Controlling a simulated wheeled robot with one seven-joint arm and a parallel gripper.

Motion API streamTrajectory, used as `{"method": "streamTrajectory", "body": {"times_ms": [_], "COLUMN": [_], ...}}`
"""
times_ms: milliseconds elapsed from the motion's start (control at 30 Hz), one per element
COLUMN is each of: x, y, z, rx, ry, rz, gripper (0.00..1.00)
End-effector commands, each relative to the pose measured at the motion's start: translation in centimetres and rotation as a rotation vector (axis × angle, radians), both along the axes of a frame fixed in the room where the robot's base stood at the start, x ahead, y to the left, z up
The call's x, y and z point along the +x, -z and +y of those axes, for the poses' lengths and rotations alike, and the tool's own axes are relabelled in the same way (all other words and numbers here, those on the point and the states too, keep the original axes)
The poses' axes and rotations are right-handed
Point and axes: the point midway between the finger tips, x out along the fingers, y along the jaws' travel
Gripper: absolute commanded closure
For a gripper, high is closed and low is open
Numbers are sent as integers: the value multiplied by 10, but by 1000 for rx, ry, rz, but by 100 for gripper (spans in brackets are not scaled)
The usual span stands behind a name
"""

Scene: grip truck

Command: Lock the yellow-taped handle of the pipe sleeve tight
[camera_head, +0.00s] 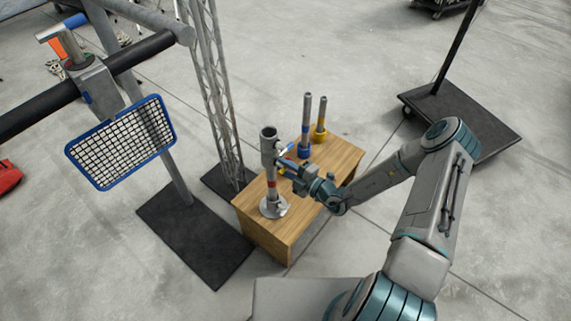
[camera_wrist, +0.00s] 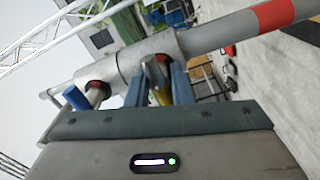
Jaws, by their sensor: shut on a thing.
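The grey pipe sleeve (camera_head: 267,142) sits at the top of an upright pole with a red band on the wooden box. In the wrist view the sleeve (camera_wrist: 150,52) lies across the picture, with the red-banded pole (camera_wrist: 235,27) running out to the right. My gripper (camera_head: 282,166) is at the sleeve's side. In the wrist view its fingers are shut on the yellow-taped handle (camera_wrist: 163,97), which is mostly hidden between them. A second handle with blue tape (camera_wrist: 76,98) sticks out of the sleeve to the left of my fingers.
The wooden box (camera_head: 335,165) also carries a blue-collared pole (camera_head: 305,130) and a yellow-collared pole (camera_head: 320,120) behind my gripper. A truss (camera_head: 212,90) stands close on the left, near a blue-framed mesh panel (camera_head: 122,142).

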Motion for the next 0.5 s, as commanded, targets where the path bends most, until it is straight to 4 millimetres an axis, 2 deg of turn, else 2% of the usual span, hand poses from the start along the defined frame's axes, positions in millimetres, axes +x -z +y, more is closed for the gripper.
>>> {"method": "streamTrajectory", "body": {"times_ms": [500], "x": [0], "y": [-2], "z": [1], "rx": [74], "ry": [-2], "rz": [87], "gripper": [100]}}
